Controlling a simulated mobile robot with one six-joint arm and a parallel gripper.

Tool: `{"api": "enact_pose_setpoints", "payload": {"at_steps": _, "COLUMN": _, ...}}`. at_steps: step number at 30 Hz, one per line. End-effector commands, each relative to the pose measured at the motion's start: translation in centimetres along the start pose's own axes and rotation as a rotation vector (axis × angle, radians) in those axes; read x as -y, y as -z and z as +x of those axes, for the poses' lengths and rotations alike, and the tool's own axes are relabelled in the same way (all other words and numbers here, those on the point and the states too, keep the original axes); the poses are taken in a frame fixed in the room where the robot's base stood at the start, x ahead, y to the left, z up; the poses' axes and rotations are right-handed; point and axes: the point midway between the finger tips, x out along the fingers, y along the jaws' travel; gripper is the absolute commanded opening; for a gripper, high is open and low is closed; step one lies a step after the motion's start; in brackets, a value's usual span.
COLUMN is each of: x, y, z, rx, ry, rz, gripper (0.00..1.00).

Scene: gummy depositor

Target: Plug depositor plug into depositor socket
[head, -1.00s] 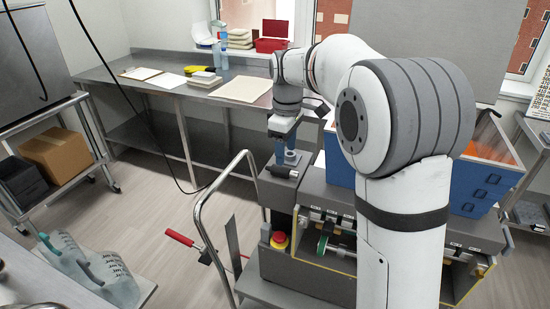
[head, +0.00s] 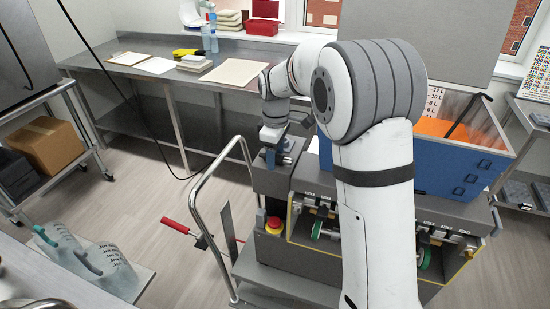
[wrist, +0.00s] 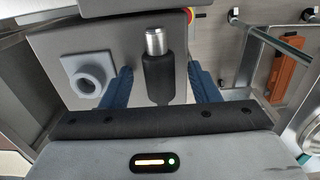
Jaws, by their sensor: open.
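The depositor plug (wrist: 158,75) is a black cylinder with a silver metal tip. In the wrist view it lies on the grey machine top between the two blue fingers of my gripper (wrist: 160,78). A gap shows on both sides, and its rear end is hidden by the gripper body. The depositor socket (wrist: 88,78) is a light grey square block with a round hole, left of the plug and just outside the left finger. In the head view my open gripper (head: 272,156) is low over the top of the machine, largely hiding the plug.
The grey depositor (head: 280,184) carries a red emergency button (head: 273,225) on its front. A blue bin (head: 450,172) stands to the right. A curved metal handle rail (head: 204,190) rises at the left. A steel workbench (head: 118,68) runs along the back wall.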

Motion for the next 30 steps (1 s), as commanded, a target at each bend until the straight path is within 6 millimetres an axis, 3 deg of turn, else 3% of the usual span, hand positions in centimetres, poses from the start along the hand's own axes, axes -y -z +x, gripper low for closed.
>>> {"api": "enact_pose_setpoints", "payload": {"at_steps": 18, "x": 0.05, "y": 0.08, "z": -0.04, "rx": 0.000, "ry": 0.000, "rz": -0.001, "gripper": 0.06}}
{"api": "enact_pose_setpoints", "payload": {"at_steps": 30, "x": 0.06, "y": 0.13, "z": -0.15, "rx": 0.000, "ry": -0.001, "rz": -0.002, "gripper": 0.06}}
